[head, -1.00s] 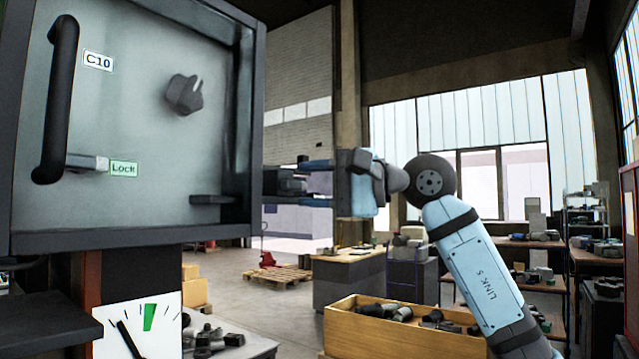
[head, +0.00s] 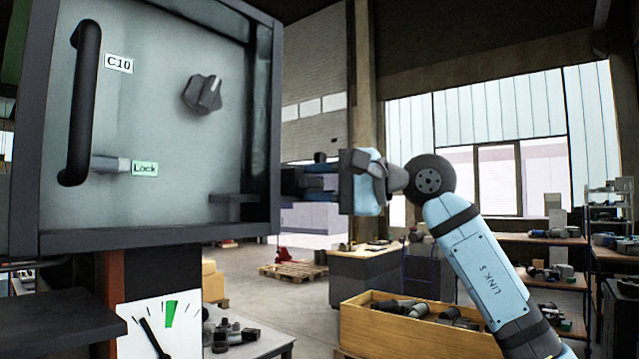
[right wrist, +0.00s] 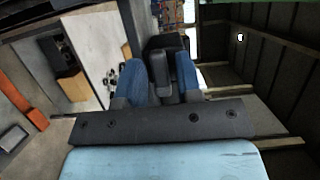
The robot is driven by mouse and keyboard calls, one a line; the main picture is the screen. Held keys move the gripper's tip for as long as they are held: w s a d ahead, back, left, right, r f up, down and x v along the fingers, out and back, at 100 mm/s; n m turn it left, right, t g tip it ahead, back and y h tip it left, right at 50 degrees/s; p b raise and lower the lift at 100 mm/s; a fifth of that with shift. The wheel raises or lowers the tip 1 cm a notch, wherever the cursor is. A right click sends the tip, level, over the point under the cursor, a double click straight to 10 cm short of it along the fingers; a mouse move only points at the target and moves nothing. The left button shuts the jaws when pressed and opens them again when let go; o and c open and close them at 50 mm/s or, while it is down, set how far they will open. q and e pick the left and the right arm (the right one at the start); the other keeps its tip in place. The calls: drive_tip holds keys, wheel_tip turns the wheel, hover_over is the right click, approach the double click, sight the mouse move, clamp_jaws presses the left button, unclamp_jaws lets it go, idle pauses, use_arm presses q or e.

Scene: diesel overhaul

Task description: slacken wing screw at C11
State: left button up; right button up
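A cabinet (head: 150,215) with a grey door labelled C10 fills the left of the head view. No C11 label shows. My right gripper (head: 292,182) reaches the cabinet's right side from the right. In the right wrist view, its two blue fingers (right wrist: 161,82) stand apart on either side of a dark grey piece (right wrist: 161,70), with a dark block (right wrist: 166,43) beyond. The piece may be the wing screw; its shape is partly hidden. I cannot tell whether the fingers touch it. My left gripper is not in view.
The door has a black handle (head: 82,103), a dark knob (head: 203,94) and a bolt (head: 110,164) by a Lock label. Below is a dial (head: 160,330), its needle left of the green mark. A wooden crate (head: 400,333) of parts stands below my right arm.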

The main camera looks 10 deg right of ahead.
clamp_jaws()
drive_tip(key=shift+r+n+h, duration=0.1)
drive_tip(key=shift+n+h, duration=0.3)
drive_tip(key=shift+n, duration=0.6)
drive_tip(key=shift+n+h+p, duration=0.35)
drive_tip(key=shift+n+h, duration=0.05)
drive_tip(key=shift+n, duration=0.7)
drive_tip(key=shift+g, duration=0.3)
drive_tip(key=shift+n+h, duration=0.3)
drive_tip(key=shift+n, duration=0.3)
drive_tip(key=shift+n+h+p, duration=0.45)
drive_tip(key=shift+n+h, duration=0.05)
drive_tip(key=shift+n, duration=0.6)
drive_tip(key=shift+f, duration=0.2)
drive_tip(key=shift+n, duration=0.3)
